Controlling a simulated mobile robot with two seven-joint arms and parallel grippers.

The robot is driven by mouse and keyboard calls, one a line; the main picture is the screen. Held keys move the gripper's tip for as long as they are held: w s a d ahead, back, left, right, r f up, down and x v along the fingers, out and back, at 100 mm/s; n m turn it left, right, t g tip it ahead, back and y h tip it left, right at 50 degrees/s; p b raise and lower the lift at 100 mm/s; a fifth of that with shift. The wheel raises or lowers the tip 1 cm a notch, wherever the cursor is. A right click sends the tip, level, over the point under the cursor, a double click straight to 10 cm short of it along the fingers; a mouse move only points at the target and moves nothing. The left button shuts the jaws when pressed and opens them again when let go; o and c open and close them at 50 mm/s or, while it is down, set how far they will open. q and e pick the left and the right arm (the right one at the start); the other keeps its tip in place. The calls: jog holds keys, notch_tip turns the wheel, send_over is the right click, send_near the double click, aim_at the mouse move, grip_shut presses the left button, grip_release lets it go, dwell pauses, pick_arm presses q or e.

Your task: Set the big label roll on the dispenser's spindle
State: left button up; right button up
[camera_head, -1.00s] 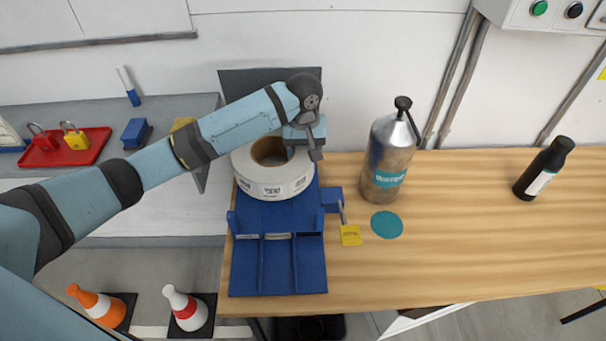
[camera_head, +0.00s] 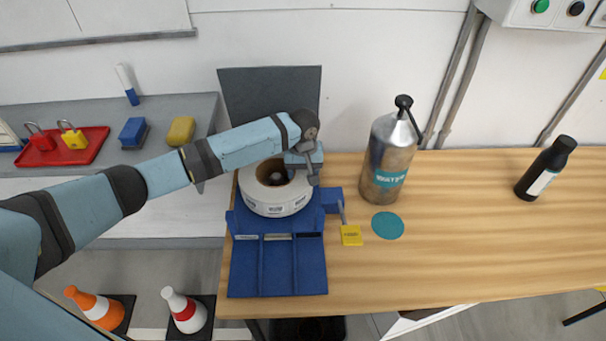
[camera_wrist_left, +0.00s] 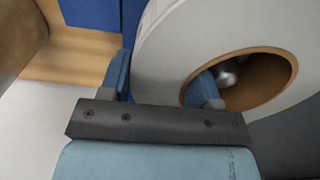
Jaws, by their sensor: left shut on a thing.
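The big label roll (camera_head: 276,202) is white with printed labels and a brown core. It is over the rear of the blue dispenser (camera_head: 278,265). My left gripper (camera_head: 301,166) is shut on the right side of its ring. In the left wrist view one finger is inside the core and the other is outside the roll (camera_wrist_left: 170,45). A shiny rounded spindle tip (camera_wrist_left: 228,72) shows within the core, so the roll appears to be around or just above it. I cannot tell whether the roll touches the base. My right gripper is not in view.
A metal flask (camera_head: 388,165) and a teal disc (camera_head: 388,225) are right of the dispenser. A yellow tag (camera_head: 351,235) is at its side. A dark panel (camera_head: 262,95) stands behind. A black bottle (camera_head: 546,168) is far right, with clear wood between.

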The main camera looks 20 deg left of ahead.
pick_arm(q)
jog(key=shift+w+a+f, duration=0.1)
jog(key=shift+w+f, duration=0.15)
jog(key=shift+f, duration=0.25)
jog(key=o, duration=1.5)
jog(key=shift+s+f, duration=0.1)
jog(key=shift+c, duration=0.2)
notch_tip(320, 180, up, 12)
jog(key=p, duration=0.1)
